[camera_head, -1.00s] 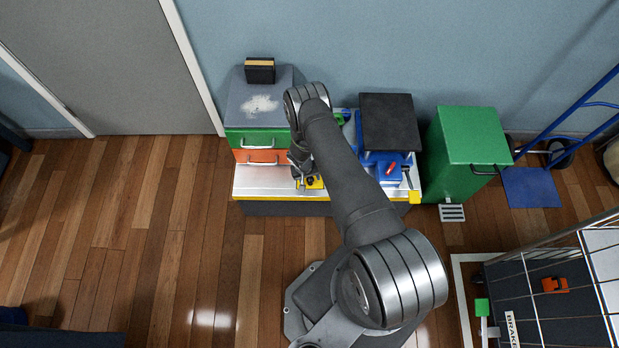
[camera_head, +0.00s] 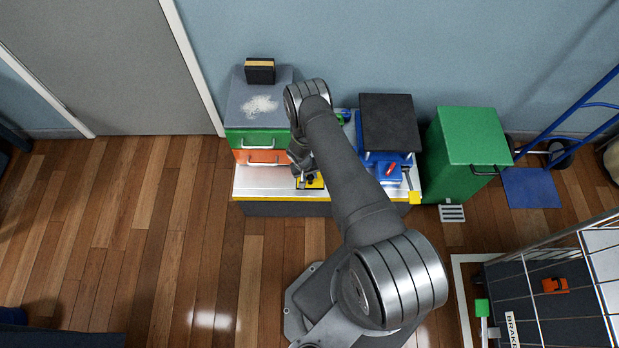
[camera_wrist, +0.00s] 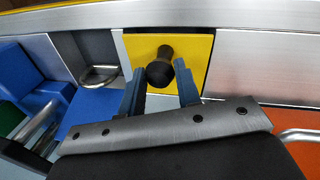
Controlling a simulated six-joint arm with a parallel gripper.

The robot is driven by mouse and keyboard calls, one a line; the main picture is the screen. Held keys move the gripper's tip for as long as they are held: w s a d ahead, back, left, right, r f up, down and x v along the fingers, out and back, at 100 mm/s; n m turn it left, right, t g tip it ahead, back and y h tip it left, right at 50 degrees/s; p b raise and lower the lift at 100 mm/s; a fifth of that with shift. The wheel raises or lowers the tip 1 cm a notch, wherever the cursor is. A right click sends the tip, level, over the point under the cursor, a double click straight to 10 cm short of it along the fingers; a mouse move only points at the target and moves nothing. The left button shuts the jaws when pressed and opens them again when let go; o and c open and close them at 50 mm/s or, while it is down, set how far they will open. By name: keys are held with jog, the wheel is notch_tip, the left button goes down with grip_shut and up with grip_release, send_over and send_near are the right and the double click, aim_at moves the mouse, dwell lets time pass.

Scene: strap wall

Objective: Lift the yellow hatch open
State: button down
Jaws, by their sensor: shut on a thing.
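The yellow hatch (camera_wrist: 193,47) is a flat square panel in a silver metal surface, with a black knob (camera_wrist: 160,70) standing on it. Dark gaps show along its left and right edges in the wrist view. In the head view the hatch (camera_head: 318,184) is a small yellow patch at the bench's front, partly hidden by my arm. My gripper (camera_wrist: 160,80) is shut on the knob, with one blue-grey finger on each side. How far the hatch is raised, if at all, I cannot tell.
Green and orange drawers (camera_head: 257,141) stand left of my wrist. A blue device (camera_head: 388,171) with a red part and a black-topped box (camera_head: 388,122) stand to the right. A green bin (camera_head: 470,140) is further right.

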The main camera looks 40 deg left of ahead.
jog(key=shift+w+a+r, duration=1.15)
jog(key=shift+w+r, duration=0.05)
jog(key=shift+w+a+r, duration=0.35)
jog(key=shift+w+a, duration=0.2)
jog(key=shift+w, duration=0.05)
jog(key=shift+w+a+r, duration=0.3)
jog(key=shift+w+a, duration=0.25)
jog(key=shift+w, duration=0.05)
jog(key=c, duration=1.1)
grip_release()
jog(key=shift+o, duration=0.2)
jog(key=shift+s, duration=0.1)
notch_tip(320, 180, up, 17)
jog(key=s+a, duration=0.1)
jog(key=s, duration=0.1)
jog(key=shift+s+a, duration=0.4)
